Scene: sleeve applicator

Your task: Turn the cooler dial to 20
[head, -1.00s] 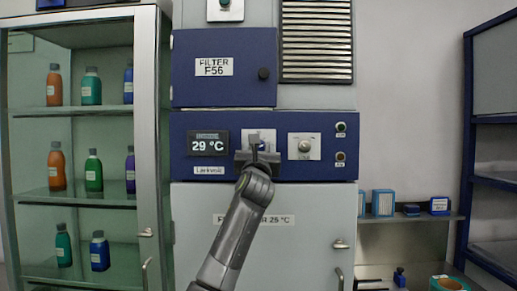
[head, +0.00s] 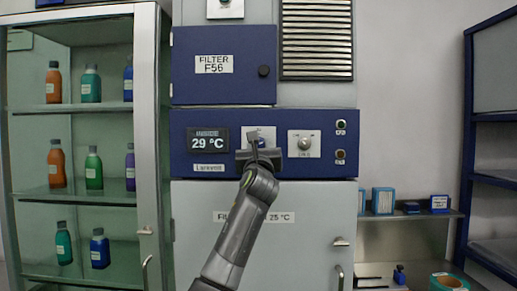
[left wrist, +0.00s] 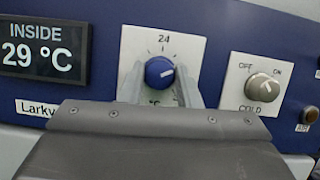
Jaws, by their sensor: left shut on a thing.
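The cooler dial (left wrist: 159,71) is a round blue knob on a white plate, with "24" printed above it and tick marks around it. Its white pointer mark points right and slightly up in the left wrist view. My left gripper (left wrist: 160,86) is shut on the dial, one finger on each side. In the head view my left gripper (head: 255,142) covers most of the dial and its plate (head: 268,132). The display (left wrist: 45,50) left of the dial reads "INSIDE 29 °C". My right gripper is out of view.
A switch knob (left wrist: 262,88) marked OFF, ON and COLD sits right of the dial, with two small round lamps beyond it. A filter door (head: 225,85) is above the panel. A glass cabinet with bottles (head: 92,170) stands left; shelves are right.

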